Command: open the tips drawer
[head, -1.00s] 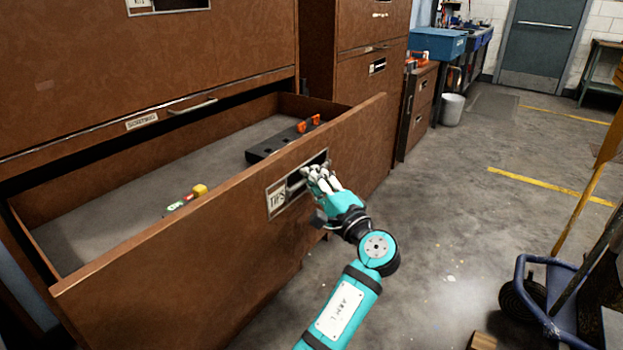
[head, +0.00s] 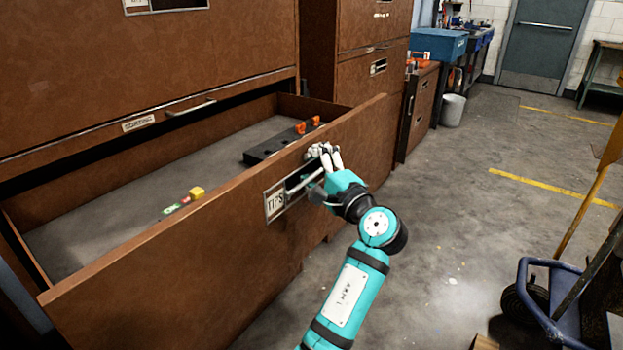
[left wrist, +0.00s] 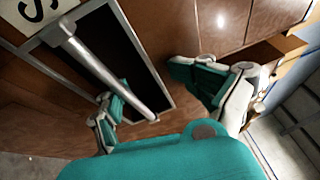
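The tips drawer (head: 225,235) is a wide brown drawer pulled well out, with its inside exposed. Its front carries a "TIPS" label (head: 274,202) and a metal bar handle (head: 305,181) over a dark recess. My left gripper (head: 322,152) is at the right end of the handle, close to the drawer front's top edge. In the left wrist view, the fingers of my left gripper (left wrist: 150,80) are spread apart, with the lower end of the handle (left wrist: 110,75) near the left finger. I cannot tell whether they touch. My right gripper is not in view.
Inside the drawer lie a black block (head: 270,150) with orange parts and a small yellow, red and green item (head: 182,201). Closed brown drawers stand above and behind. A blue cart (head: 560,300) stands at right; the floor (head: 445,215) between is mostly clear.

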